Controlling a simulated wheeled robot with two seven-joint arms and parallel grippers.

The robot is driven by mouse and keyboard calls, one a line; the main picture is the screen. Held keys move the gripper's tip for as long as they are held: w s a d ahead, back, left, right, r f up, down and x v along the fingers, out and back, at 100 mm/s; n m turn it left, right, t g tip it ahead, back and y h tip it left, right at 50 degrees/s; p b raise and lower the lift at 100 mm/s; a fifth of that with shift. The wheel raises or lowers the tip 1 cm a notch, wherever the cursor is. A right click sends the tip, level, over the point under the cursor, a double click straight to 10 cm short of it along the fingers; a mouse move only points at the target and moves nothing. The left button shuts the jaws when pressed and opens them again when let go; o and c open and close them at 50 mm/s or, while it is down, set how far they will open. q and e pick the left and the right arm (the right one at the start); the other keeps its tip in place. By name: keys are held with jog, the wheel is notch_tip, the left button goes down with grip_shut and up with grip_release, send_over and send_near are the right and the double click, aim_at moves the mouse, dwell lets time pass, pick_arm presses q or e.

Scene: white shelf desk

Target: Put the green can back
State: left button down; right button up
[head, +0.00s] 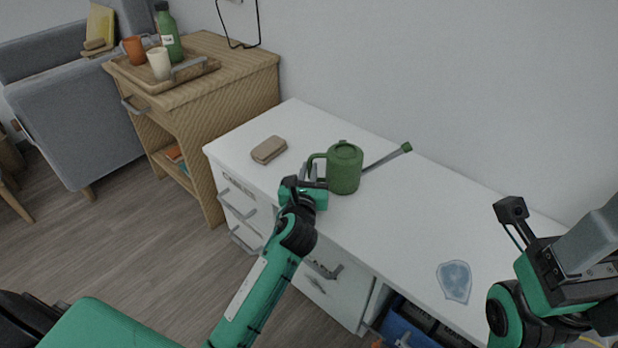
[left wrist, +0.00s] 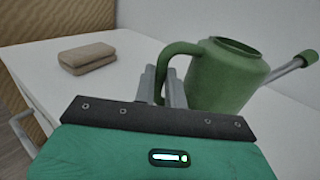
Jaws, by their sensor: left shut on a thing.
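The green can (head: 344,168) is a watering can with a side handle and a long grey spout with a green tip. Whether the can's base touches the desk is hard to tell. My right gripper (head: 512,212) is at the right edge, its jaw opening unclear.
The white desk (head: 400,215) holds a folded brown cloth (head: 269,149) left of the can and a blue-grey patch (head: 454,281) to the right. The desktop between is clear. A wooden cabinet (head: 245,75) with a tray (head: 150,83), bottle and cups stands behind left.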

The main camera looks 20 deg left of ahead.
pick_arm(q)
jog(key=shift+f, duration=0.1)
jog(key=shift+f, duration=0.1)
jog(key=c, duration=1.5)
grip_release()
jog(key=shift+o, duration=0.2)
